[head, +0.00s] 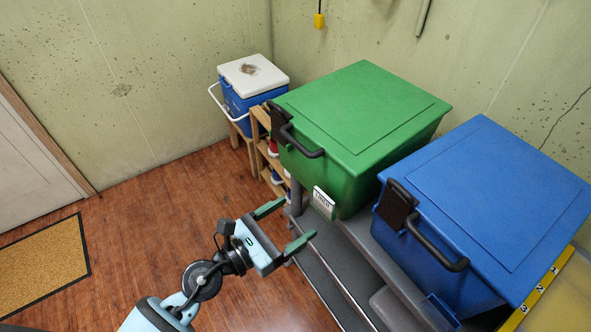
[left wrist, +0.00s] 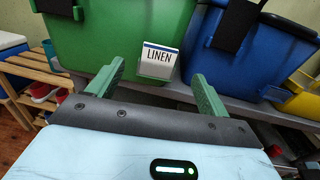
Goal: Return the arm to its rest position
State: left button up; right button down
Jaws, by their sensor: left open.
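My left gripper (head: 286,224) is open and empty in the head view, with its green fingers spread. It is in front of and a little below the green bin (head: 360,108), near a white label card that reads LINEN (head: 324,202). In the left wrist view the two fingers of my left gripper (left wrist: 155,85) point toward the green bin (left wrist: 110,30), with the LINEN card (left wrist: 157,61) seen between them. Nothing is between the fingers. My right gripper does not show in either view.
A blue lidded bin (head: 480,190) stands right of the green one on a grey shelf unit (head: 330,275). A blue cooler with a white lid (head: 254,75) and a wooden rack (head: 262,150) stand behind left. A doormat (head: 45,262) lies on the left. The wooden floor (head: 150,215) between is clear.

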pick_arm(q)
jog(key=s+a+f+n+t+y+p, duration=0.15)
jog(key=s+a+f+n+y, duration=0.35)
jog(key=n, duration=0.9)
jog(key=s+a+f+n+t+y+p, duration=0.1)
jog(key=s+a+f+n+y+p, duration=0.15)
jog(key=s+a+n+y, duration=0.75)
jog(key=s+a+f+n+g+h+p, duration=0.1)
jog(key=s+f+n, duration=0.3)
jog(key=n, duration=0.6)
jog(key=s+a+f+n+g+h, duration=0.1)
jog(key=s+f+n+g, duration=0.3)
jog(key=s+n, duration=0.4)
jog(key=shift+f+n+g+h+p, duration=0.2)
jog(key=shift+n+g+h+p, duration=0.15)
jog(key=shift+n+h, duration=0.5)
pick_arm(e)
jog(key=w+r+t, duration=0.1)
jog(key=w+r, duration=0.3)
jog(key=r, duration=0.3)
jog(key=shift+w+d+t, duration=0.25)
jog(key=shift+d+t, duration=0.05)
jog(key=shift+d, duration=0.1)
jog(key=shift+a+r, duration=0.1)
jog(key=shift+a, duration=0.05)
